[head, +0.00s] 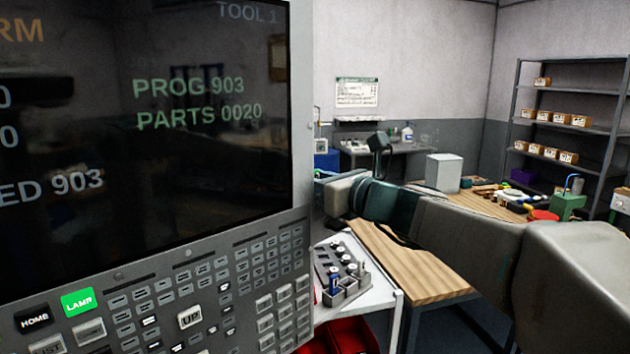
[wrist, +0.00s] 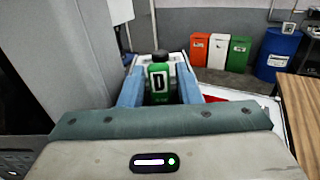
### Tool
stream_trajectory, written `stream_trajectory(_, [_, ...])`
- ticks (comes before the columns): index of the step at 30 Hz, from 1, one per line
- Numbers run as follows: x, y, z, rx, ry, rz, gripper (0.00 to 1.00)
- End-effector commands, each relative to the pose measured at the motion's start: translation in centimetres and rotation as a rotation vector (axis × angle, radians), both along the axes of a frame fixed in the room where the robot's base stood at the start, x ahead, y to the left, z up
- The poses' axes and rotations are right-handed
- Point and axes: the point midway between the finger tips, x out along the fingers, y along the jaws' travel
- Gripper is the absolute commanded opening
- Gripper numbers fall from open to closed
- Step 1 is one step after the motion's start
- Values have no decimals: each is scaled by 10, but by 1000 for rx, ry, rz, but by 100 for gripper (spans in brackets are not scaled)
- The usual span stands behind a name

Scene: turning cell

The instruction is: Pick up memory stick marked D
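A green memory stick with a black cap and a white label marked D (wrist: 159,80) stands upright in the middle of the wrist view. My gripper (wrist: 161,84) has its two blue fingers either side of it. The fingers look open, with a narrow gap beside the stick, most clearly on the right. The stick's lower end is hidden behind the gripper body.
A grey rack (head: 338,272) of small tools stands on a white cart top (head: 380,290), above red bins. A wooden bench (head: 420,272) lies to the right. Orange, white and green bins and a blue drum (wrist: 277,52) stand beyond. The control panel closes off the left.

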Motion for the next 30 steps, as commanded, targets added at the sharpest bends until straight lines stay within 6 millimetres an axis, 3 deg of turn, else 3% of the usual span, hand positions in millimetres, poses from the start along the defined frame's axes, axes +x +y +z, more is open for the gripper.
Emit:
stream_trajectory(9, [5, 5, 0, -1, -1, -1, 30])
stream_trajectory(10, [5, 5, 0, -1, -1, -1, 27])
stream_trajectory(13, [5, 5, 0, -1, -1, -1, 0])
stream_trajectory(23, [5, 5, 1, -1, -1, -1, 0])
stream_trajectory(30, [5, 5, 17, 0, -4, 0, 0])
